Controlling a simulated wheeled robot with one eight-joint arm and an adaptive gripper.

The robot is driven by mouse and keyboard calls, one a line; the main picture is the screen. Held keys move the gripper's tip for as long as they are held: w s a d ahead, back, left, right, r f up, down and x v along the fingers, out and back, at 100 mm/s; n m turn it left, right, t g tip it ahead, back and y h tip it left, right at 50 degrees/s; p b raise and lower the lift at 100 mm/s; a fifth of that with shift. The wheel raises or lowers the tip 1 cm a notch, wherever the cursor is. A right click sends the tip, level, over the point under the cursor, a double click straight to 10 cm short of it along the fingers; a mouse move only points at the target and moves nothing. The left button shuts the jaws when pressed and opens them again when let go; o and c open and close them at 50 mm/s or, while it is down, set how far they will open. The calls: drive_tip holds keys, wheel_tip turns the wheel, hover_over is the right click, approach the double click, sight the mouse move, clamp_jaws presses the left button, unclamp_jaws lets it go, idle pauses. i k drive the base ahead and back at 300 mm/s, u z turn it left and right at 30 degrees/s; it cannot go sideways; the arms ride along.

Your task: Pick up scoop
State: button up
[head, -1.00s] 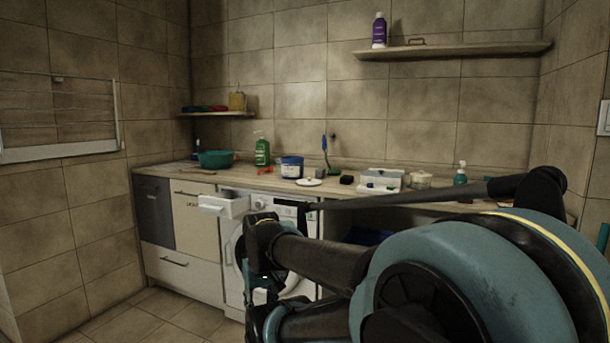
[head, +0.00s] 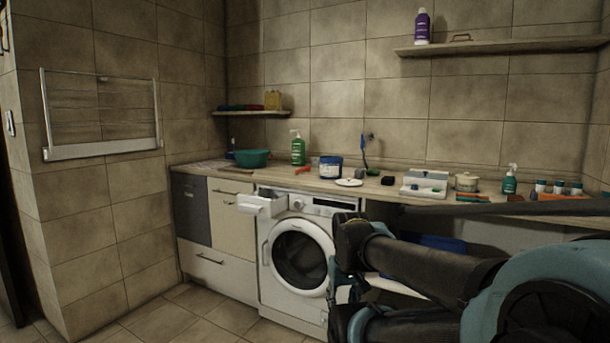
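A small red object (head: 303,170), possibly the scoop, lies on the counter (head: 272,180) between the green spray bottle and the blue tub (head: 331,167). It is too small to make out its shape. My gripper (head: 343,300) is at the end of my arm, low in front of the right side of the washing machine. It is below the counter top and well apart from the red object. Its fingers are dark and partly hidden by the arm links, so I cannot tell whether they are open or shut.
The detergent drawer (head: 262,205) of the washing machine (head: 303,255) is pulled out below the counter edge. The floor (head: 215,315) at left is clear.

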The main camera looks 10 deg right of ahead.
sight(306, 169)
drive_tip(key=z, duration=0.05)
drive_tip(key=i, duration=0.85)
drive_tip(key=u, duration=0.05)
